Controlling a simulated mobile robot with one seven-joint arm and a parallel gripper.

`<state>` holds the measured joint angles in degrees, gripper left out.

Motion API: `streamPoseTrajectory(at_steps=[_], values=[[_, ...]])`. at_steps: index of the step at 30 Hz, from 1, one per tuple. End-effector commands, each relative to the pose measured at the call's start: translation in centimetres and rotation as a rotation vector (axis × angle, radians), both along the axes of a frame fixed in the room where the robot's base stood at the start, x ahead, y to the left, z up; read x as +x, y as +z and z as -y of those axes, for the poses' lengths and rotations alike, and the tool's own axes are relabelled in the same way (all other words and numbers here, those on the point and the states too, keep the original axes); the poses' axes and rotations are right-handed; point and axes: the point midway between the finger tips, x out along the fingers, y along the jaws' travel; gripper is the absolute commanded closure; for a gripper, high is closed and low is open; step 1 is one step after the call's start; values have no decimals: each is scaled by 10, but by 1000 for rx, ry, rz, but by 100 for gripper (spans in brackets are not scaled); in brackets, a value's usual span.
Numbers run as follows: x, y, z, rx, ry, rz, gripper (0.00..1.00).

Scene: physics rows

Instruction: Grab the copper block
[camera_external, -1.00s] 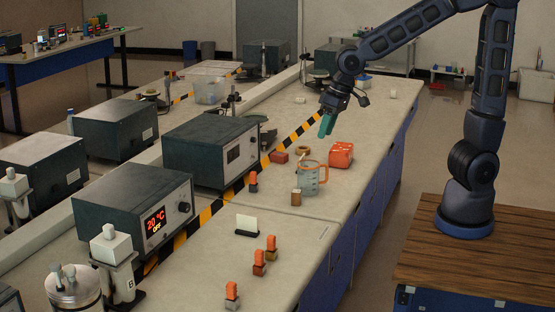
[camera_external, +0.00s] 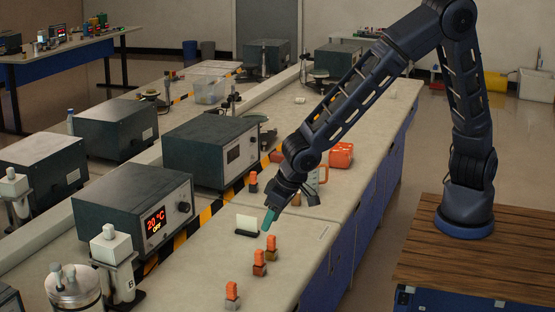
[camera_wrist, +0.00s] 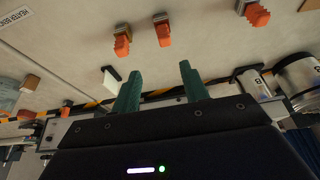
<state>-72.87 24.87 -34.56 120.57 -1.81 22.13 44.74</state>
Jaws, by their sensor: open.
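Several small blocks with orange tops stand on the bench. In the external view, the one that looks copper-brown (camera_external: 259,269) is the middle of the three near the front; it also shows in the wrist view (camera_wrist: 160,18). A yellowish-brown block (camera_external: 271,255) stands just behind it, also in the wrist view (camera_wrist: 122,29). A grey block (camera_external: 232,303) stands in front. My gripper (camera_external: 269,221), with green fingers, hangs empty above the bench, behind and above these blocks. In the wrist view my gripper (camera_wrist: 158,72) has its fingers well apart, with nothing between them.
A white card on a dark stand (camera_external: 247,223) is just left of my gripper. A beaker (camera_external: 322,174), partly hidden by my arm, and a red container (camera_external: 341,155) stand farther back. A heater box (camera_external: 133,210) lines the left side. Bench around the front blocks is clear.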

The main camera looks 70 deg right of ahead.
Motion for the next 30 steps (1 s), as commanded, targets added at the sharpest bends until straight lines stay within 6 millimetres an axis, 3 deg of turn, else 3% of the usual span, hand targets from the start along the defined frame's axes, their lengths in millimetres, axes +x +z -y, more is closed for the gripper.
streamPoseTrajectory(at_steps=[5,30], values=[[0,-9,-10,-6,4,13,55],[27,-90,-11,-7,5,11,55]])
